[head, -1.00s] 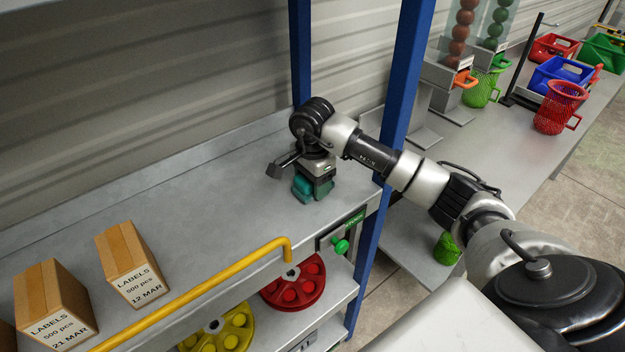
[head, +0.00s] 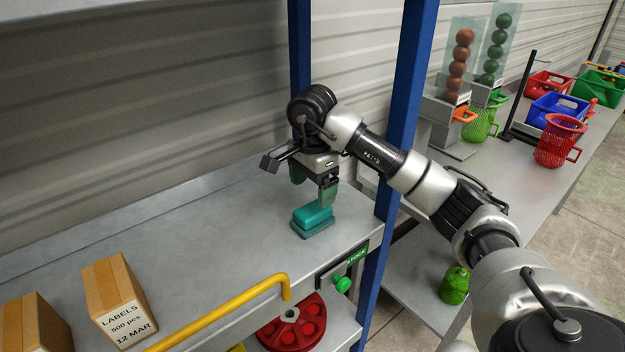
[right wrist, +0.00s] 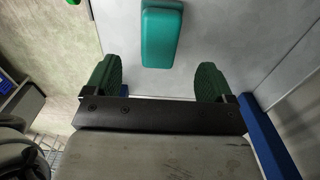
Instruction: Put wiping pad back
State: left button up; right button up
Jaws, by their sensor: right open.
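The teal wiping pad (head: 313,221) lies on the grey shelf near its front right corner, close to the blue post. My right gripper (head: 311,188) is open and empty, above and just behind the pad. In the right wrist view the pad (right wrist: 161,35) lies beyond the two green fingertips (right wrist: 158,80), roughly centred between them and apart from both. My left gripper is not in view.
Two labelled cartons (head: 118,300) stand at the left of the shelf. A yellow rail (head: 225,312) runs along the front edge. A blue post (head: 400,120) stands right of the pad. The shelf's middle is bare.

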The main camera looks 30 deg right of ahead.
aim_at(313, 208)
jog(key=shift+r, duration=1.8)
